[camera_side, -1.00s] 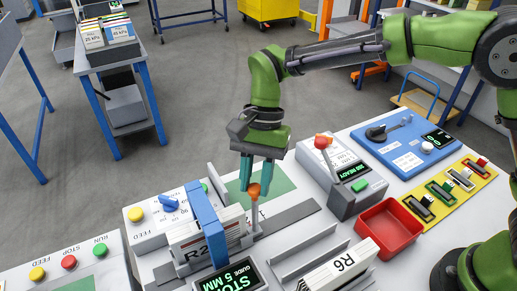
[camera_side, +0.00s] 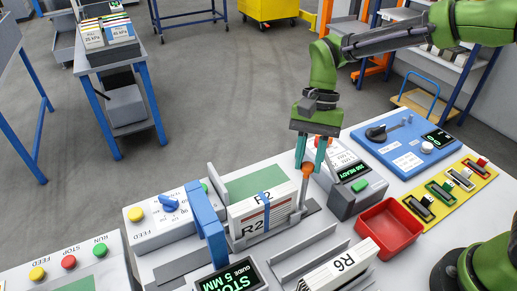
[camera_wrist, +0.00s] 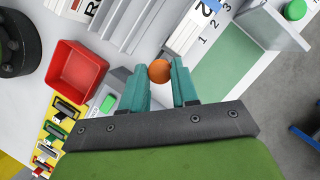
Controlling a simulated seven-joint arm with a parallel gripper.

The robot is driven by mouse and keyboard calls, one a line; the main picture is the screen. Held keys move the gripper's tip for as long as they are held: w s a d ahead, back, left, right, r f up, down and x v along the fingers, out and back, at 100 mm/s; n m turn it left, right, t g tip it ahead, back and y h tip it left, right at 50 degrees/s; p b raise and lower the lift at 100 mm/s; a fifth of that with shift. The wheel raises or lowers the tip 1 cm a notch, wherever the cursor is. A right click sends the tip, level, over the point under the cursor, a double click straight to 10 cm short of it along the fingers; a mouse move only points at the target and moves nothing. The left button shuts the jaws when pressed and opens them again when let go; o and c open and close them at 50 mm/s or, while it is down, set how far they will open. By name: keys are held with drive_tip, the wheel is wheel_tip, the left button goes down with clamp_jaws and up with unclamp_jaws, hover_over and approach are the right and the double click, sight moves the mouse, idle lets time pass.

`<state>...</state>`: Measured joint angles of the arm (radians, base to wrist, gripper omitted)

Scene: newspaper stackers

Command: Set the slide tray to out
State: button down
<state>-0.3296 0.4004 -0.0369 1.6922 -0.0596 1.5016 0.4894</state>
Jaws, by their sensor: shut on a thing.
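My gripper (camera_side: 311,162) is shut on the orange knob (camera_side: 307,171) at the top of the slide tray's upright handle (camera_side: 303,195). In the wrist view the orange knob (camera_wrist: 160,71) sits between the teal fingers. The slide tray carries a white paper stack (camera_side: 262,216) marked R2, with a blue strap round it. The stack stands to the right of the blue arch (camera_side: 207,225), clear of its opening. Most of the tray itself is hidden behind the stack.
A grey box (camera_side: 350,190) with a green-lit display stands close right of the handle. An R6 stack (camera_side: 340,268) lies in front.

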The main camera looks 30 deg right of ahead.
drive_tip(key=shift+d, duration=2.25)
drive_tip(key=c, duration=0.9)
unclamp_jaws()
drive_tip(key=shift+o, duration=0.2)
drive_tip(key=v, duration=1.6)
drive_tip(key=shift+r, duration=0.4)
drive_tip(key=shift+w+d, duration=0.1)
